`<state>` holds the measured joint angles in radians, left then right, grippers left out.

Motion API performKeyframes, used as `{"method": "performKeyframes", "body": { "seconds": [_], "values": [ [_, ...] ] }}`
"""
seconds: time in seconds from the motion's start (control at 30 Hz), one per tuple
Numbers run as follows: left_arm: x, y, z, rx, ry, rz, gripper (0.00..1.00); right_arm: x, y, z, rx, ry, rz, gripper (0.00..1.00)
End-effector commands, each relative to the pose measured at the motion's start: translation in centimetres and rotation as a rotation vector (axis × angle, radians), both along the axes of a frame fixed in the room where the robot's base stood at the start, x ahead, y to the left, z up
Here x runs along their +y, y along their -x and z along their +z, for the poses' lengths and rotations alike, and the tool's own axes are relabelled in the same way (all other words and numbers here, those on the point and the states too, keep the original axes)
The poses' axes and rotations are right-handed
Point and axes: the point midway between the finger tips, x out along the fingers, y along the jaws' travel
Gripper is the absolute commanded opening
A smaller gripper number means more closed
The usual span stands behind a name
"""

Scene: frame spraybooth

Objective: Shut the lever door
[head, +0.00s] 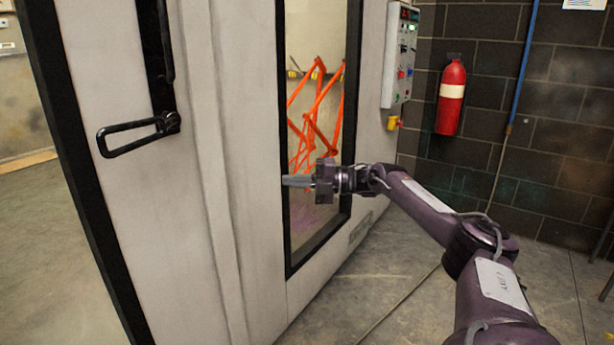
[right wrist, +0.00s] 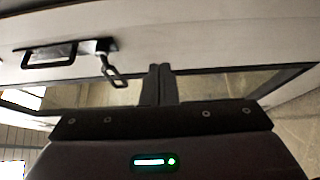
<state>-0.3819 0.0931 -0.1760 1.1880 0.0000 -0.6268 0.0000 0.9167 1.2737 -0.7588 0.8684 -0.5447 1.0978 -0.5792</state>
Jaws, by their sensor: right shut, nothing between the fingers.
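The lever door (head: 95,60) is a pale panel with a thick black edge strip at the left of the head view. Its black loop-shaped lever (head: 128,137) sticks out to the left, close to level, from a pivot below a dark upright grip. The lever (right wrist: 112,72) also shows in the right wrist view, beside the grip (right wrist: 50,54). I cannot tell whether the door is fully against its frame. My right gripper (head: 290,181) is shut and empty, in front of the tall window, to the right of the lever and apart from it. My left gripper is out of view.
The black-framed window (head: 281,215) shows orange frames (head: 318,110) inside the booth. A control box (head: 400,55) is on the booth's right side. A red extinguisher (head: 451,97) hangs on the dark block wall. Concrete floor (head: 375,290) is open in front of the booth.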

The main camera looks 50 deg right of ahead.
Motion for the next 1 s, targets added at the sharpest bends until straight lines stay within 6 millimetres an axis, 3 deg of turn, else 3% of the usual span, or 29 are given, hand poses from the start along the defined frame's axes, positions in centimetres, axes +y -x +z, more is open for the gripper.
{"method": "performKeyframes", "body": {
  "seconds": [0.3,0.53,0.87,1.0],
  "values": [
    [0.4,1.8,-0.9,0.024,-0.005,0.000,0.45,-2.9,0.1,-0.1,0.000,-0.005,0.000,0.00],
    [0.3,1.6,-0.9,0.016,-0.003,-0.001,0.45,-4.3,0.4,-0.1,0.000,-0.003,-0.001,0.00],
    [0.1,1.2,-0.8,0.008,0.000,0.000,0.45,-4.6,0.5,-0.1,0.002,-0.001,0.002,0.00],
    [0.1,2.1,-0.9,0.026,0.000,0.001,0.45,-3.9,-0.3,-0.9,0.020,-0.007,0.000,0.00]
  ]
}}
